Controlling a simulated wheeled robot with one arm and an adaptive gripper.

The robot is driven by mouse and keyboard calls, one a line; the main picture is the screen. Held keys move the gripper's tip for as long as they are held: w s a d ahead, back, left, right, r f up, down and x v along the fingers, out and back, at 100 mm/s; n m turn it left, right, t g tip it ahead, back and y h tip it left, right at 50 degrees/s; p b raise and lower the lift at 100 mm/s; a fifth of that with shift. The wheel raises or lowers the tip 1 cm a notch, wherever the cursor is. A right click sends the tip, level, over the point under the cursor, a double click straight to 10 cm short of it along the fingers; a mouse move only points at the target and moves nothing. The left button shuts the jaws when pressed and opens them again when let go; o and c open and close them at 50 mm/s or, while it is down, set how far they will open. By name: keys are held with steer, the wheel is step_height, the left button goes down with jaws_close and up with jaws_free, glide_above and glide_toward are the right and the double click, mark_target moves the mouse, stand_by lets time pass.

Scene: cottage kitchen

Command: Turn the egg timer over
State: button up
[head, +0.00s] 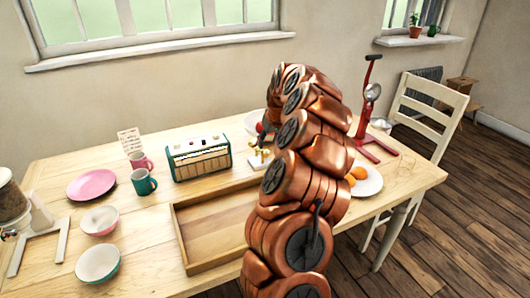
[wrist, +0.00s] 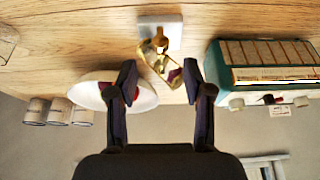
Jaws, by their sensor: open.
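In the head view the brass and white of the egg timer (head: 259,160) show just left of my arm, partly hidden. My gripper (wrist: 159,78) is open, with one dark finger on each side of the timer's near end. I cannot tell whether either finger touches it. In the head view my arm hides most of the gripper.
A green radio (wrist: 262,75) stands close right of my gripper in the wrist view. A white bowl (wrist: 145,97) is close to the left finger. A wooden tray (head: 215,222) lies in front, with a plate of oranges (head: 370,183) and a red stand (head: 372,130) to the right.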

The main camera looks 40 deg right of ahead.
mark_target(265, 152)
steer(key=p+x, duration=0.1)
steer(key=x, duration=0.5)
steer(key=shift+w+f, duration=0.1)
steer(key=shift+f, duration=0.2)
jaws_close()
